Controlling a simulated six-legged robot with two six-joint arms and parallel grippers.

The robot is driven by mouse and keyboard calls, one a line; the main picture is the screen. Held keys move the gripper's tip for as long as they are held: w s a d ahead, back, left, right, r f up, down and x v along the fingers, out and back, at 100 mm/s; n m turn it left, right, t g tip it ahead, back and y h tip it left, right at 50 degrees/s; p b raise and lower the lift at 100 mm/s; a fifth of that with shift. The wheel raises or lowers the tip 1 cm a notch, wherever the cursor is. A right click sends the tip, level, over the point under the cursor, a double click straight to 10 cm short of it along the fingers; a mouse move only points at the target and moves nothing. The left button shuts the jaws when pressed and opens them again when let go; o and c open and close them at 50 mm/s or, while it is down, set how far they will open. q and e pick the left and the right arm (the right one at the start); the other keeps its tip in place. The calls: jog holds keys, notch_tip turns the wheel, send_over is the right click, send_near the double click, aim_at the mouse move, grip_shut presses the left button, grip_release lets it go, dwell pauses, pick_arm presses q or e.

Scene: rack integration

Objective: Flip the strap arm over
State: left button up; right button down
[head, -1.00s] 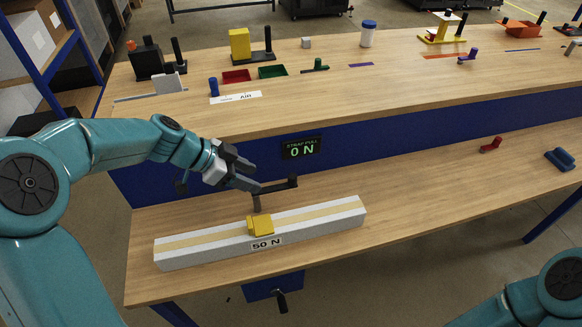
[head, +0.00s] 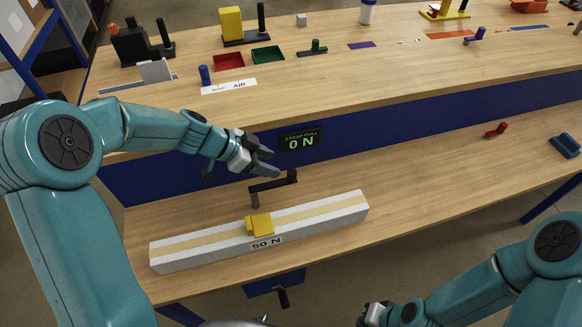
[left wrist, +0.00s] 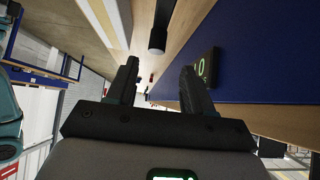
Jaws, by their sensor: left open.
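The strap arm (head: 270,186) is a dark bar on a short brown post behind the pale grey beam (head: 340,204). It points right, with an upright stub at its right end. A yellow block (head: 259,224) sits on the beam above the "50 N" label. My left gripper (head: 277,162) is open and empty, just above and behind the strap arm, apart from it in the head view. Its open fingers (left wrist: 158,90) show in the left wrist view, with a dark cylinder (left wrist: 157,40) beyond them. My right gripper (head: 368,316) is partly in view at the bottom edge, its jaws unclear.
The strap pull display (head: 301,140) reads 0 N on the blue panel behind my left gripper. A red piece (head: 496,130) and a blue piece (head: 565,145) lie on the lower shelf at right. The shelf between them and the beam is clear.

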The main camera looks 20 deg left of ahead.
aim_at(291, 171)
pick_arm(q)
jog(key=p+x, duration=0.1)
jog(key=x, duration=0.7)
jog(key=shift+s+d+r, duration=0.1)
jog(key=shift+d, duration=0.35)
jog(key=shift+f, duration=0.2)
jog(key=shift+c, duration=0.9)
grip_shut()
